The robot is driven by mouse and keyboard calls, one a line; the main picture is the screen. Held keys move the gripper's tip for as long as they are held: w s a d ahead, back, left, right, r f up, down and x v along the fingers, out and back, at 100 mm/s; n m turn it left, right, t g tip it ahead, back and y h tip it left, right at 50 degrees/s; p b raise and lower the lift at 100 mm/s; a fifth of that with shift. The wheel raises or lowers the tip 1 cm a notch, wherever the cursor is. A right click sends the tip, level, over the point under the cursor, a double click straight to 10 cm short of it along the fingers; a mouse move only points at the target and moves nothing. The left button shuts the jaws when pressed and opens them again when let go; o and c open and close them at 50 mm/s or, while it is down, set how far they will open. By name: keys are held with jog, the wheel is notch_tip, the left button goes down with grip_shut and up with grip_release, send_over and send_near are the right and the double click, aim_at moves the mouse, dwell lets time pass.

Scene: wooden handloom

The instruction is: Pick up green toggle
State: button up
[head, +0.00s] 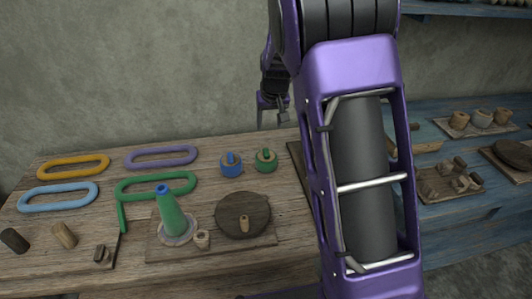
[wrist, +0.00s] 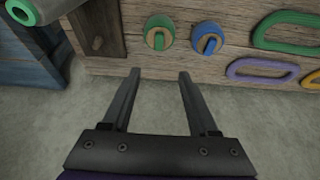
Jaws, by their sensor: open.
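The green toggle (head: 266,159) is a round wooden disc with a green raised grip. It sits on the wooden table at its back edge, just right of the blue toggle (head: 231,164). In the wrist view the green toggle (wrist: 159,32) is beyond my fingertips, roughly centred between them, with the blue toggle (wrist: 207,38) to its right. My gripper (wrist: 159,72) is open and empty, its two dark fingers apart and not touching either toggle. In the head view my gripper (head: 272,107) hangs behind the table's back edge, partly hidden by my arm.
The wooden table (head: 100,222) holds yellow (head: 73,166), purple (head: 162,157), light blue (head: 58,196) and green (head: 155,185) loops. A green cone (head: 170,214) and dark round disc (head: 243,215) stand nearer. A dark board (wrist: 97,30) lies beside the green toggle. A blue bench (head: 445,220) is right.

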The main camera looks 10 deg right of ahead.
jog(key=b, duration=0.2)
send_over(267, 153)
jog(key=s, duration=0.2)
jog(key=f, duration=1.1)
jog(key=shift+w+a+f, duration=0.1)
jog(key=shift+a+f, duration=0.05)
jog(key=shift+a, duration=0.05)
jog(key=x, duration=0.5)
jog(key=shift+d+f+b, duration=0.1)
jog(key=shift+d+b, duration=0.05)
jog(key=shift+b, duration=0.15)
jog(key=shift+s+f, duration=0.15)
jog(key=shift+s, duration=0.1)
grip_shut()
